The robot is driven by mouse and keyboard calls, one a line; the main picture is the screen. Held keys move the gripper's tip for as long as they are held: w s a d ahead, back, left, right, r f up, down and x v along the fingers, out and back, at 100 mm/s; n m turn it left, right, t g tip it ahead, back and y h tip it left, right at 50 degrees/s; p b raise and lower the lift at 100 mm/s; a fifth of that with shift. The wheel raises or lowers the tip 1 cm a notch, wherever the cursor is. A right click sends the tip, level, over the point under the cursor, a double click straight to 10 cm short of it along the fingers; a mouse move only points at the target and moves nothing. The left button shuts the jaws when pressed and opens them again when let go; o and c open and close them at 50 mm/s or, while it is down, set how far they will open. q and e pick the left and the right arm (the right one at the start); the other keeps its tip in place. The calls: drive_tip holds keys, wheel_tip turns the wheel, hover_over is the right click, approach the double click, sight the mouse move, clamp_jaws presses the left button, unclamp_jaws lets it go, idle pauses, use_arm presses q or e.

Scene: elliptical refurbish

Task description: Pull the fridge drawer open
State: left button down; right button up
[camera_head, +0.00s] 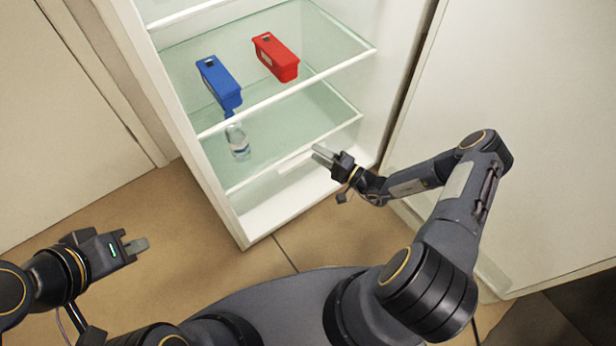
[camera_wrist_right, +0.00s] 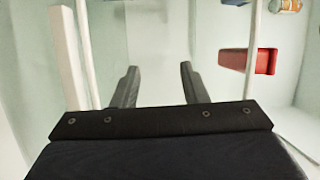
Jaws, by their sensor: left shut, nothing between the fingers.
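The white fridge (camera_head: 215,190) stands open at the upper middle of the head view. A small white handle-like strip (camera_head: 294,161) shows low in it, at the front of the lowest glass level; this appears to be the drawer. My right gripper (camera_head: 318,152) is just right of this strip, in front of the fridge opening. In the right wrist view its two fingers (camera_wrist_right: 158,72) are apart with nothing between them. A white bar (camera_wrist_right: 70,60) lies left of the fingers there, apart from them. My left gripper (camera_head: 140,245) is shut and empty over the floor at the lower left.
A blue box (camera_head: 219,82) and a red box (camera_head: 275,57) rest on a glass shelf. A clear bottle (camera_head: 238,142) stands lower down. The open fridge door (camera_head: 510,130) is on the right. The floor (camera_head: 210,280) before the fridge is clear.

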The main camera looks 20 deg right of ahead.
sight(304, 162)
wheel_tip(304, 162, down, 14)
drive_tip(key=s+m+t+h+b, duration=0.1)
drive_tip(key=m+t+h+b, duration=0.2)
drive_tip(key=m+h, duration=0.25)
drive_tip(key=shift+n, duration=0.35)
drive_tip(key=b+x, duration=0.1)
drive_tip(key=x, duration=0.3)
drive_tip(key=f+b+x, duration=0.1)
drive_tip(key=x, duration=0.1)
drive_tip(key=shift+w+d+b, duration=0.15)
drive_tip(key=shift+w+b, duration=0.1)
drive_tip(key=shift+b, duration=0.05)
drive_tip(key=shift+w+r, duration=0.2)
drive_tip(key=shift+w, duration=0.25)
use_arm(q)
wheel_tip(304, 162, down, 7)
drive_tip(key=shift+f, duration=0.15)
use_arm(e)
drive_tip(key=shift+c, duration=0.3)
clamp_jaws()
